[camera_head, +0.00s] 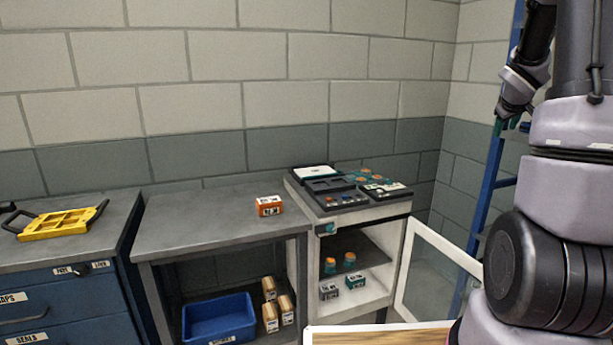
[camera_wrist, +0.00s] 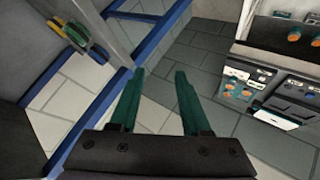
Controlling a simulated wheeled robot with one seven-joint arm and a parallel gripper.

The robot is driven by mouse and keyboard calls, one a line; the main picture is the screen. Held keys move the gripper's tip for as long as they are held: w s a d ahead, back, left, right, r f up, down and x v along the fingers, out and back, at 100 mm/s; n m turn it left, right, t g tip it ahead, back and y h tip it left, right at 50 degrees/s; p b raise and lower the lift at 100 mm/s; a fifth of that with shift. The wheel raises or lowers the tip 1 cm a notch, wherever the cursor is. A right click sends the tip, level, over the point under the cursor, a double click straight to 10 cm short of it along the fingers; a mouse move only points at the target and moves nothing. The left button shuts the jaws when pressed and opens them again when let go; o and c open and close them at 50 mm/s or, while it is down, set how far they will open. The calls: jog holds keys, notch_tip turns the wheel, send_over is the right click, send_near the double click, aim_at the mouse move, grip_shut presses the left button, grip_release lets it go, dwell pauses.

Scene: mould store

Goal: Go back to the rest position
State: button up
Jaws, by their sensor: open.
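My gripper (camera_wrist: 158,75) shows in the wrist view with its two green fingers spread apart and nothing between them. Grey wall blocks and part of a blue ladder frame lie beyond the fingers. In the head view my gripper (camera_head: 513,126) is partly visible at the upper right, in front of the blue ladder (camera_head: 480,215). It is raised and apart from the bench and cabinet. My arm fills the right side of the head view and hides part of the ladder and wall.
A white cabinet (camera_head: 358,222) with its glass door (camera_head: 432,268) swung open stands at centre right.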

jog(key=s+a+r+m+y, duration=0.2)
jog(key=s+a+r+y, duration=0.1)
jog(key=s+a, duration=1.1)
jog(key=s+a+r+m+g+y, duration=0.1)
jog(key=s+a+r+m+y, duration=0.2)
jog(key=s+a, duration=1.2)
jog(key=a+r+y, duration=0.1)
jog(key=a, duration=0.4)
jog(key=shift+a+r+m+y, duration=0.25)
jog(key=shift+a+m+y, duration=0.05)
jog(key=shift+a, duration=0.05)
